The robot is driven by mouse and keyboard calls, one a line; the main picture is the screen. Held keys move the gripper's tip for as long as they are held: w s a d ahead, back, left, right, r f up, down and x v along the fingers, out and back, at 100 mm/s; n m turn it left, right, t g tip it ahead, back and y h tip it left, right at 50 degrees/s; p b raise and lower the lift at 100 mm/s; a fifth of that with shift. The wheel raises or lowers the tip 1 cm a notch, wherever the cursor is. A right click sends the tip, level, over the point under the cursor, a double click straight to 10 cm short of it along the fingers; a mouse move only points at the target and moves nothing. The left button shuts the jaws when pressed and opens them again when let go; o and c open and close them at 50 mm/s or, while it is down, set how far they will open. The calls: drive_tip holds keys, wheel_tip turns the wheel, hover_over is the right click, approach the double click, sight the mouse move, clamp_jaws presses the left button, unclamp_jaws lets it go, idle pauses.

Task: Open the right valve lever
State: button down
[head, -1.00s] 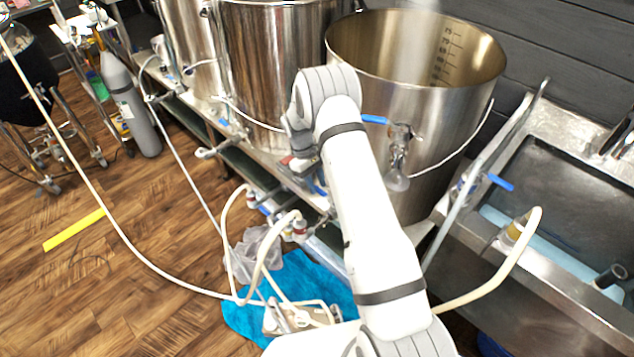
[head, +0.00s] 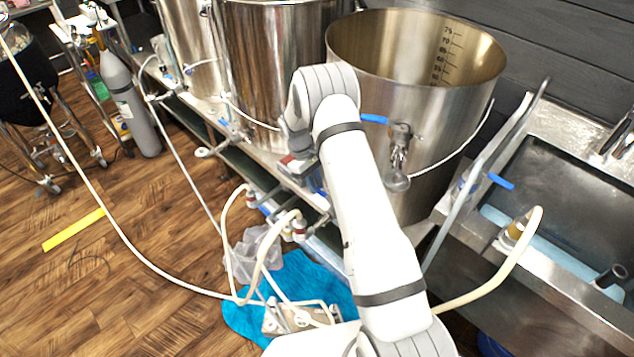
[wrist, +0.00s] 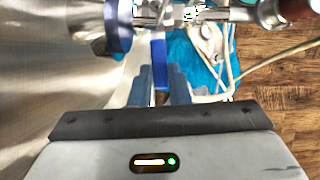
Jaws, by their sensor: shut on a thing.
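In the wrist view, a blue valve lever (wrist: 158,56) points down from metal valve fittings (wrist: 195,12). My gripper (wrist: 161,78) has its two blue-grey fingers on either side of the lever's lower end and is shut on it. In the head view, my wrist (head: 300,165) is low in front of the right kettle, and my arm hides most of the gripped lever. Another blue lever (head: 375,119) sticks out to the left on the right kettle's own valve (head: 400,142).
The open steel kettle (head: 440,130) stands close behind my arm. Its curved wall (wrist: 50,70) fills the left of the wrist view. A sink (head: 570,200) is at right; wood floor (head: 130,290) is open at left.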

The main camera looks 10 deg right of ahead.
drive_tip(key=s+a+n+t+h+b, duration=0.1)
drive_tip(key=s+a+n+t+b, duration=0.1)
drive_tip(key=s+n, duration=0.4)
drive_tip(key=shift+s+a+n+t+h, duration=0.4)
drive_tip(key=shift+n+t, duration=0.6)
drive_tip(key=shift+n, duration=1.7)
drive_tip(key=shift+a+r, duration=0.1)
drive_tip(key=c, duration=1.4)
unclamp_jaws()
drive_tip(key=shift+o, duration=0.2)
drive_tip(key=v, duration=0.7)
drive_tip(key=shift+r, duration=0.35)
drive_tip(key=shift+a, duration=0.1)
drive_tip(key=shift+c, duration=0.4)
